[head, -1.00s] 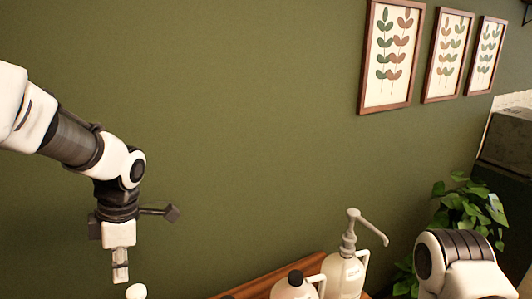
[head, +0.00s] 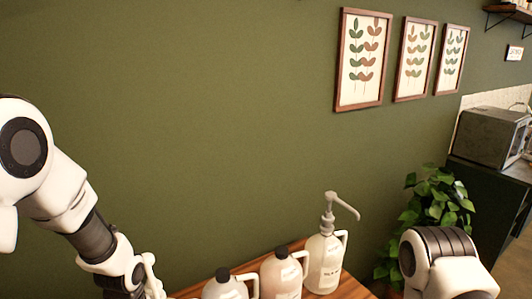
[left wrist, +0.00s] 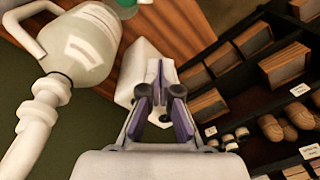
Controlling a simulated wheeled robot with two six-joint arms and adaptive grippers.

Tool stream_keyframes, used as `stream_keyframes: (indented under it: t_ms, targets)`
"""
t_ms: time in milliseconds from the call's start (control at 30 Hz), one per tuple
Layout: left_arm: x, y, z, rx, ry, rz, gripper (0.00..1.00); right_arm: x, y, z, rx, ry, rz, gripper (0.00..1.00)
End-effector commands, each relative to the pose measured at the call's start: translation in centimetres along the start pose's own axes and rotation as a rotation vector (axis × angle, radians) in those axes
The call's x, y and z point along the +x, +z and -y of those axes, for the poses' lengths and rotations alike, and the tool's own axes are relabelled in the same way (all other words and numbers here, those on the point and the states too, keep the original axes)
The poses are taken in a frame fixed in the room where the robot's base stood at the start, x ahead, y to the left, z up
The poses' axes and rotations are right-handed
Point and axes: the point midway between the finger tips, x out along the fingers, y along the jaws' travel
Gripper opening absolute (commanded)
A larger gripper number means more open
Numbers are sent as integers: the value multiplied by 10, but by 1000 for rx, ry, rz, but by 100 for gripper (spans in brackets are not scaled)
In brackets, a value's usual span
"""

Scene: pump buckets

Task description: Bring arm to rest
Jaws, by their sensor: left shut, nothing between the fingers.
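My left arm comes in from the left in the head view and reaches down past the bottom edge, so its gripper is cut off there. In the left wrist view my left gripper (left wrist: 160,108) is shut and empty, its fingers close together. A white jug with a pump (left wrist: 82,42) is at the upper left of that view, apart from the fingers. In the head view a jug with a tall pump (head: 325,260) stands behind two capped jugs (head: 281,276) (head: 225,286). My right arm shows at the lower right, its gripper out of view.
The jugs stand on a wooden table (head: 349,288). A leafy plant (head: 436,207) and a dark cabinet (head: 489,208) are at the right. The left wrist view shows a dark shelf (left wrist: 262,104) with wooden boxes. Open space lies before the green wall.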

Motion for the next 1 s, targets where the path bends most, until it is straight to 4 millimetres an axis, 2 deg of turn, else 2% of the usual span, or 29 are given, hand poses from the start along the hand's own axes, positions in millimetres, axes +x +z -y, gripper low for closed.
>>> stream_keyframes:
  t_ms: [33,100,200,300,400,567,600,633,900,1000]
  targets:
    - [29,7,11,98,-7,18,0,0,0,0,0,0,0,0]
    - [69,16,27,272,6,38,0,0,0,0,0,0,0,0]
    - [123,30,59,544,34,54,0,0,0,0,0,0,0,0]
    - [162,41,94,792,60,48,0,0,0,0,0,0,0,0]
    - [189,48,127,1008,75,29,0,0,0,0,0,0,0,0]
    - [214,55,177,1319,78,-14,0,0,0,0,0,0,0,0]
    - [236,55,174,1340,85,-26,0,20,0,0,0,0,-1,0]
    - [248,55,171,1337,88,-28,0,33,-1,0,0,0,-2,0]
    - [333,57,162,1333,89,-28,0,120,0,-1,0,0,0,0]
    - [359,58,160,1333,90,-28,0,147,0,-1,0,0,0,0]
